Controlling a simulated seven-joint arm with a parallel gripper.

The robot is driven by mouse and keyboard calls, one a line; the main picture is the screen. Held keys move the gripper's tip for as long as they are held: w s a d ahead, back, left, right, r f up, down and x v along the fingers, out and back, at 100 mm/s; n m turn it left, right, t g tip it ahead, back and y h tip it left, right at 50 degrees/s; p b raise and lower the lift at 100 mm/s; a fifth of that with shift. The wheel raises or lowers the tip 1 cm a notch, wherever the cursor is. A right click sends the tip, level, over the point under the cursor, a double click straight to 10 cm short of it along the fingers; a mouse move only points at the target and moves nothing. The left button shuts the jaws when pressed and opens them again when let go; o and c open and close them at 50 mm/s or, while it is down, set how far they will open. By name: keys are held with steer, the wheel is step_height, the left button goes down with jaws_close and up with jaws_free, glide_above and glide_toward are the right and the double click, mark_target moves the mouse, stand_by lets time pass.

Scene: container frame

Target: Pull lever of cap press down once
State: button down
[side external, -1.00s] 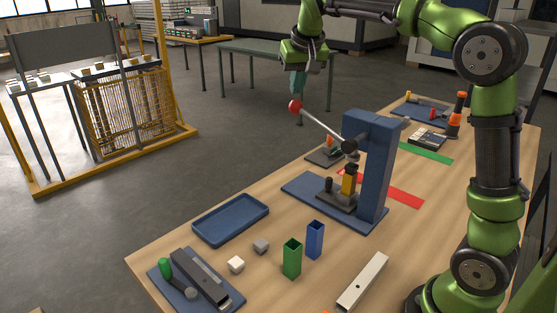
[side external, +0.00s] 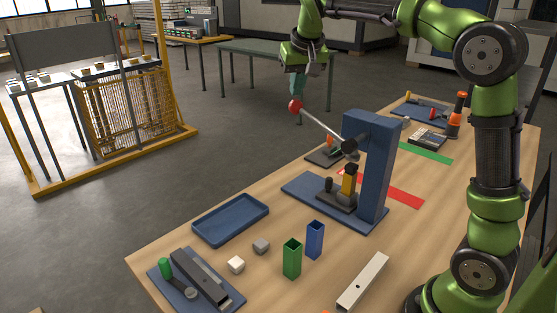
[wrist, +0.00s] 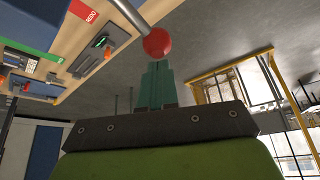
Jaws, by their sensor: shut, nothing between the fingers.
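The cap press (side external: 372,165) is a blue column on a blue base on the wooden table. Its lever is a grey rod (side external: 322,127) that rises to the upper left and ends in a red ball knob (side external: 296,106). A yellow and black part stands under the press on its base. My gripper (side external: 298,92) points down just above the red knob, with its teal fingers shut and empty. In the wrist view the fingertips (wrist: 157,66) are right by the red knob (wrist: 157,43). I cannot tell whether they touch it.
A blue tray (side external: 230,220), a green box (side external: 292,259), a blue box (side external: 315,240) and two small cubes are on the near table. A lever device (side external: 195,279) lies at the front left. Red and green strips mark the table behind the press.

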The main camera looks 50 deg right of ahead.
step_height(320, 180, down, 10)
stand_by(1.6)
steer(key=shift+r, duration=0.15)
steer(key=shift+r, duration=7.5)
